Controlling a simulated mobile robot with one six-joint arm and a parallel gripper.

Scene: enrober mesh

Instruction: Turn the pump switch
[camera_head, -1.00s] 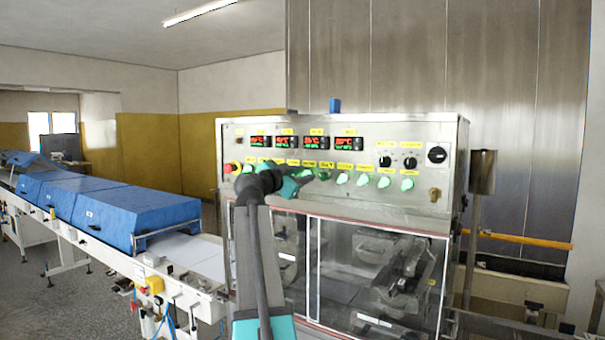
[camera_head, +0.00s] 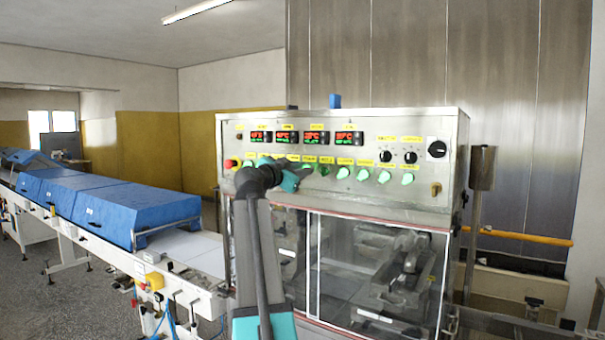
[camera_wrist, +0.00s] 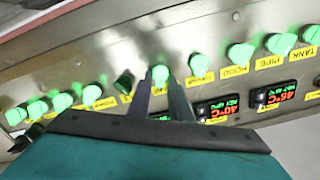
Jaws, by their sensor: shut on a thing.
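A row of green knob switches runs along the steel control panel (camera_head: 228,140). My gripper (camera_wrist: 161,85) is shut on one green knob (camera_wrist: 160,74), with a finger on either side of it. Its label is hidden by the fingers, so I cannot read whether it is the pump switch. Beside it, to the left in the wrist view, is a darker green knob (camera_wrist: 124,82), which shows in the head view (camera_head: 325,171) just right of my gripper. The held knob is mostly hidden by my gripper in the head view.
Several lit green knobs sit close on both sides, among them one (camera_head: 343,173) to the right. Red and green temperature displays (camera_head: 348,138) lie above. A red stop button (camera_head: 231,163) is at the panel's left. Clear guard doors (camera_head: 375,270) are below, and a blue-covered conveyor (camera_head: 135,210) is left.

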